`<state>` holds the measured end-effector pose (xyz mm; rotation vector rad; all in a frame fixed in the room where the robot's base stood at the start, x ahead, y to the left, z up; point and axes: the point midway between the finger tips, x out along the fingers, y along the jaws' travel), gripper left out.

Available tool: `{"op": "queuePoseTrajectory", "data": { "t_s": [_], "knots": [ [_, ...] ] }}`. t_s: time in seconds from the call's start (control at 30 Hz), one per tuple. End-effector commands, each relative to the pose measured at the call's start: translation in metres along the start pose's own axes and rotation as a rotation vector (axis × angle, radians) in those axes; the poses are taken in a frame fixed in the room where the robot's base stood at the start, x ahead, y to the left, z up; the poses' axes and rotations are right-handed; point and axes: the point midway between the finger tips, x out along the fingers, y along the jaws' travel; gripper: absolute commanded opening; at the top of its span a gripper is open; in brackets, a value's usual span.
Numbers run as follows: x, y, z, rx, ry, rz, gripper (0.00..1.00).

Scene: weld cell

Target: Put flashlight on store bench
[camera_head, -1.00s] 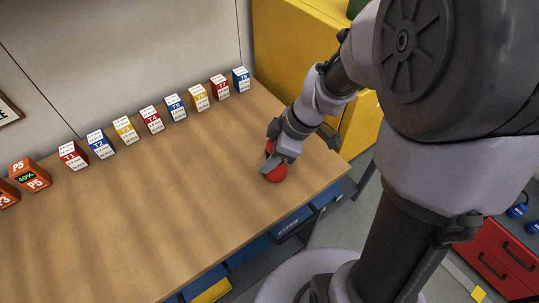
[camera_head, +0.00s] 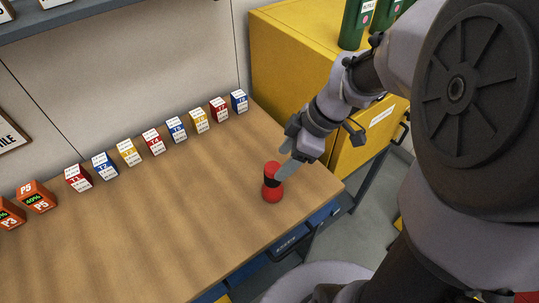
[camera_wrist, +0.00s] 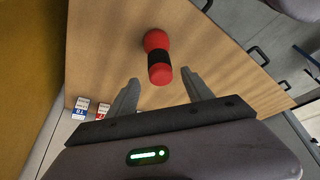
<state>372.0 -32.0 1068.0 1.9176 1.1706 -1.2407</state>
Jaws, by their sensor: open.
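The flashlight (camera_head: 272,183) is red with a black middle band. It stands upright on the wooden bench (camera_head: 175,235), near the bench's right end. It also shows in the wrist view (camera_wrist: 158,57), ahead of my fingertips and apart from them. My gripper (camera_head: 286,160) is open and empty, just behind and to the upper right of the flashlight in the head view. In the wrist view both fingers (camera_wrist: 160,88) are spread, with the flashlight beyond the gap between them.
A row of small labelled boxes (camera_head: 152,141) lines the bench's back edge. Orange battery packs (camera_head: 37,196) stand at the left. A yellow cabinet (camera_head: 300,60) with green bottles (camera_head: 355,22) stands behind my arm. The middle of the bench is clear.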

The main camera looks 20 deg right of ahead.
Motion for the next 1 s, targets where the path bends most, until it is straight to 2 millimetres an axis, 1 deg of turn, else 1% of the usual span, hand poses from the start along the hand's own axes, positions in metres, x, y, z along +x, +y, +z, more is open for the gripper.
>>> {"op": "queuePoseTrajectory", "data": {
  "t_s": [0.03,0.13,0.17,0.23,0.27,0.3,0.37,0.4,0.5,0.6,0.73,0.93,0.97,1.0],
  "knots": [
    [-0.011,0.000,-0.001,0.001,0.000,0.002,0.59],
    [-0.019,-0.001,-0.002,0.010,-0.002,0.003,0.59],
    [-0.022,-0.004,-0.004,0.030,-0.005,0.008,0.59],
    [-0.032,-0.017,-0.014,0.147,-0.021,0.040,0.59],
    [-0.038,-0.027,-0.021,0.227,-0.027,0.063,0.59],
    [-0.046,-0.041,-0.029,0.354,-0.029,0.102,0.59],
    [-0.058,-0.065,-0.039,0.567,-0.014,0.165,0.59],
    [-0.064,-0.079,-0.044,0.708,0.011,0.206,0.59],
    [-0.076,-0.109,-0.049,1.023,0.101,0.279,0.59],
    [-0.082,-0.127,-0.050,1.243,0.190,0.310,0.59],
    [-0.084,-0.135,-0.049,1.367,0.245,0.317,0.59],
    [-0.084,-0.135,-0.049,1.381,0.248,0.317,0.59],
    [-0.083,-0.135,-0.048,1.380,0.248,0.317,0.59],
    [-0.077,-0.135,-0.045,1.380,0.248,0.316,0.59]
  ]
}}
